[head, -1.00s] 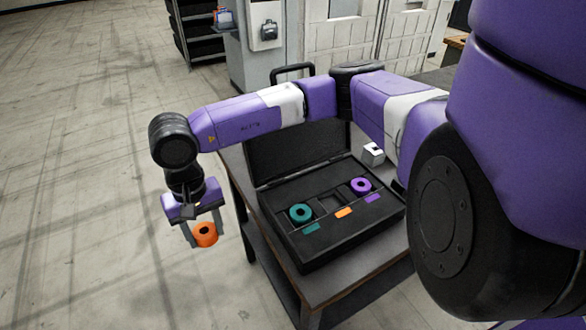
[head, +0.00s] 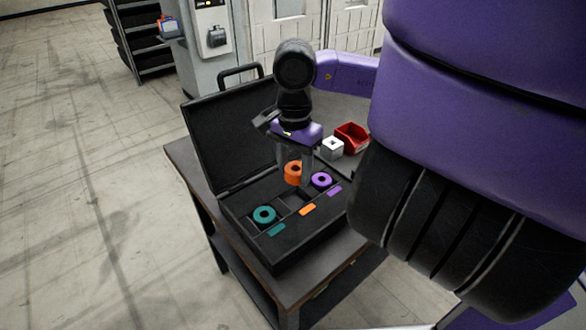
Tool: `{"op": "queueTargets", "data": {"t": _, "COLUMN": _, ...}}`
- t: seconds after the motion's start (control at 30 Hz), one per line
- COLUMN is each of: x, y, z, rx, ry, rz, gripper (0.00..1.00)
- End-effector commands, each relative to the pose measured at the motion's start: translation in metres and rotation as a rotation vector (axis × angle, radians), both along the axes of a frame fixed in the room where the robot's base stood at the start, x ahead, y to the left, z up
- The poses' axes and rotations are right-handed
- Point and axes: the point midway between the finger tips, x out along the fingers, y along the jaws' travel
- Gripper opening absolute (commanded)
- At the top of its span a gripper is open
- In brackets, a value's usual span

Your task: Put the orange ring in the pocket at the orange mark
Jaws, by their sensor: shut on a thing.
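The orange ring (head: 292,172) is held between the fingers of my gripper (head: 293,174), which is shut on it. The gripper points down over the back part of the open black case (head: 272,252). The ring appears to be above the case, close to the middle pocket (head: 297,198), which is partly hidden. The orange mark (head: 307,209) lies in front of that middle pocket. A teal ring (head: 264,214) sits in the left pocket by a teal mark (head: 277,230). A purple ring (head: 321,180) sits in the right pocket by a purple mark (head: 334,191).
The case stands on a dark table (head: 184,156), with its lid (head: 222,130) raised at the back left. A white block (head: 332,148) and a red bin (head: 352,138) stand behind the case at the right. Open floor lies to the left.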

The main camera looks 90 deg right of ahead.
Motion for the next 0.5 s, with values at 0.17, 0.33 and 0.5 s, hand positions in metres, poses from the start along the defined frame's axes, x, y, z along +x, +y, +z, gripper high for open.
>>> {"op": "queueTargets", "data": {"t": 0.17, "x": 0.0, "y": 0.0, "z": -0.006, "rx": 0.0, "ry": -0.001, "rz": 0.0, "gripper": 0.01}}
{"op": "queueTargets", "data": {"t": 0.33, "x": 0.001, "y": 0.0, "z": -0.018, "rx": 0.002, "ry": -0.001, "rz": 0.001, "gripper": 0.01}}
{"op": "queueTargets", "data": {"t": 0.5, "x": 0.001, "y": 0.0, "z": -0.033, "rx": 0.002, "ry": -0.002, "rz": 0.001, "gripper": 0.01}}
